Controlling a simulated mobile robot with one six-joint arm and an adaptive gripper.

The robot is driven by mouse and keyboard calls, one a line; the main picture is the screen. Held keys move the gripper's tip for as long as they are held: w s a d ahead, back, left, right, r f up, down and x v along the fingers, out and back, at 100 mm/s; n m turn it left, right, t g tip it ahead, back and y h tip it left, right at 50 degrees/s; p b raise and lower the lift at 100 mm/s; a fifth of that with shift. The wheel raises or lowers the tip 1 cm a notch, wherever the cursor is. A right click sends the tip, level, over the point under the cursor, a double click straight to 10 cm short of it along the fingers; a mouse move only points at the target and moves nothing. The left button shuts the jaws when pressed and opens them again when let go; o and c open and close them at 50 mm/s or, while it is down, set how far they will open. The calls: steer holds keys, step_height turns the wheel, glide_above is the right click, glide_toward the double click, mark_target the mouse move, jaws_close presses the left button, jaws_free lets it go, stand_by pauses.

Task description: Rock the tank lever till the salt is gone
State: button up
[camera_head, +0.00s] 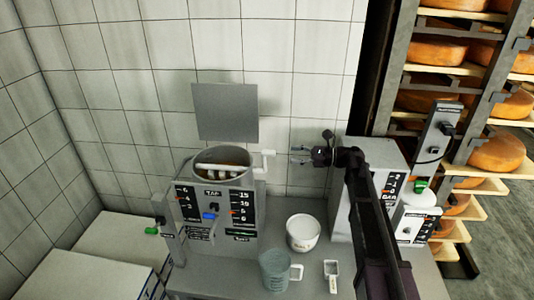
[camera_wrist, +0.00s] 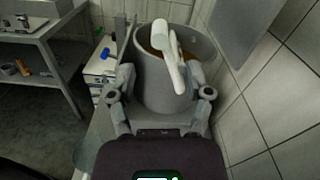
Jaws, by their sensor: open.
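The grey tank (camera_head: 222,172) stands open-topped on the counter unit, its raised lid behind it. A white bar crosses its mouth over brownish contents; no salt can be made out there. The white lever (camera_head: 264,160) sticks out from the tank's right side with a bent end. In the wrist view the lever (camera_wrist: 170,58) stands before the tank (camera_wrist: 150,85), straight ahead between the fingers. My gripper (camera_head: 298,155) is right of the lever, open, pointing at it, empty and apart from it. It also shows in the wrist view (camera_wrist: 160,95), fingers spread wide.
A white tub (camera_head: 303,246), a grey-green jug (camera_head: 273,275) and a small white scoop (camera_head: 331,284) stand on the counter in front. A grey machine with scales (camera_head: 389,190) is at right, under my arm. Cheese racks (camera_head: 470,78) are beyond. The tiled wall is close behind.

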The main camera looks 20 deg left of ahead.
mark_target(267, 153)
steer(key=x, duration=0.9)
steer(key=shift+a, duration=0.35)
jaws_close()
